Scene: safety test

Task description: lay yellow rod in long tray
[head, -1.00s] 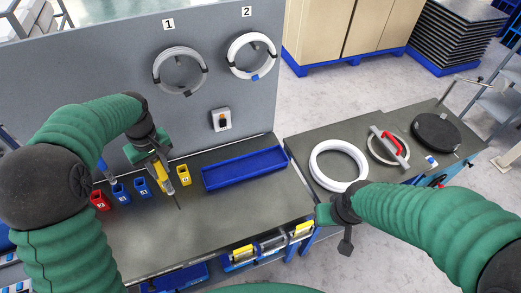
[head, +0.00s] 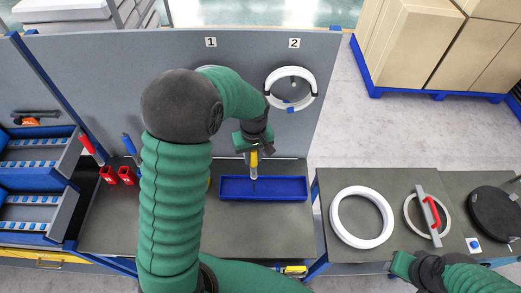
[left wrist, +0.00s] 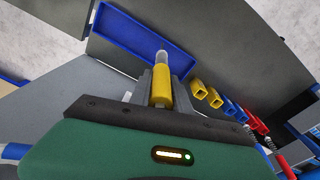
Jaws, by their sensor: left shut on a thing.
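The yellow rod (head: 254,159) has a pale metal-like end. My left gripper (head: 254,152) is shut on it, and the rod points down over the back part of the long blue tray (head: 303,190). I cannot tell whether the tip touches the tray. In the left wrist view the rod (left wrist: 160,92) sits between the fingers, its pale end toward the tray (left wrist: 103,22). The visible part of the tray looks empty. My right gripper (head: 393,266) is low at the right, by the side table; its fingers are not clear.
Red holders (head: 119,175) stand left of my arm. Yellow holders (left wrist: 205,93) and blue holders (left wrist: 235,112) stand near the tray. A white ring (head: 335,218) and a red-handled tool (head: 432,214) lie on the right table. A grey panel (head: 110,80) rises behind the bench.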

